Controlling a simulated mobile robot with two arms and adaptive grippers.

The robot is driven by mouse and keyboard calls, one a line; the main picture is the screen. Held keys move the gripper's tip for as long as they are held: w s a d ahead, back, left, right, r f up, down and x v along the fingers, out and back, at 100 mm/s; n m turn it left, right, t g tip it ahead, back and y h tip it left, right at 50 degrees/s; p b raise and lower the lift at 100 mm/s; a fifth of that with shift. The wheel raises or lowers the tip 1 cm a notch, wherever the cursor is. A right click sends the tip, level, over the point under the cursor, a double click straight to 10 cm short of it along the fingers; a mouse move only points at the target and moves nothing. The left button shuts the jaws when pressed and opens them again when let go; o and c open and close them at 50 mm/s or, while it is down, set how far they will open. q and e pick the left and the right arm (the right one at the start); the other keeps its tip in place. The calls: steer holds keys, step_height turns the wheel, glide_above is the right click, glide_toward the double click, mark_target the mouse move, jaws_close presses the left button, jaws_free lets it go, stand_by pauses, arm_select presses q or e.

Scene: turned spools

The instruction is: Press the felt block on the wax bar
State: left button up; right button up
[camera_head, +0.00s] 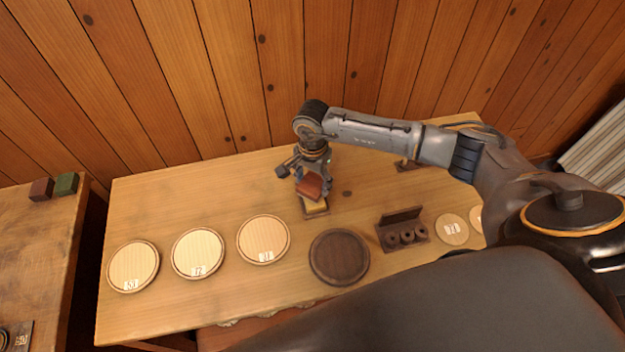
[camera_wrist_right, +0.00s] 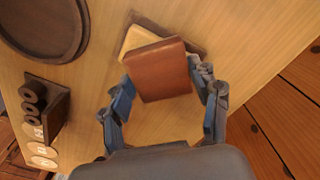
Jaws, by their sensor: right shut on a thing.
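The felt block, a reddish-brown block (camera_head: 311,186), is held between the fingers of my right gripper (camera_head: 312,180). It also shows in the right wrist view (camera_wrist_right: 158,70), with a blue-grey finger on each side. The wax bar, a yellow bar (camera_head: 316,206), lies on a small dark base (camera_head: 322,213) just beneath the block. In the right wrist view the block covers most of the wax bar (camera_wrist_right: 136,38). I cannot tell whether block and bar touch. My left gripper is out of view.
Several pale round discs with number labels, such as one disc (camera_head: 263,240), lie along the table (camera_head: 160,200). A dark round plate (camera_head: 339,257) and a dark rack with spools (camera_head: 402,232) stand nearby. Red and green blocks (camera_head: 66,184) sit on another table at left.

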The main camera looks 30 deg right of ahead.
mark_target(312, 184)
steer(key=shift+f+b, duration=0.3)
steer(key=shift+f, duration=0.05)
stand_by(0.6)
steer(key=shift+s+f+b, duration=0.1)
steer(key=shift+b, duration=0.25)
stand_by(1.1)
steer(key=shift+r+p, duration=0.55)
steer(key=shift+r, duration=0.35)
steer(key=shift+r+p, duration=1.3)
steer(key=shift+r, duration=1.4)
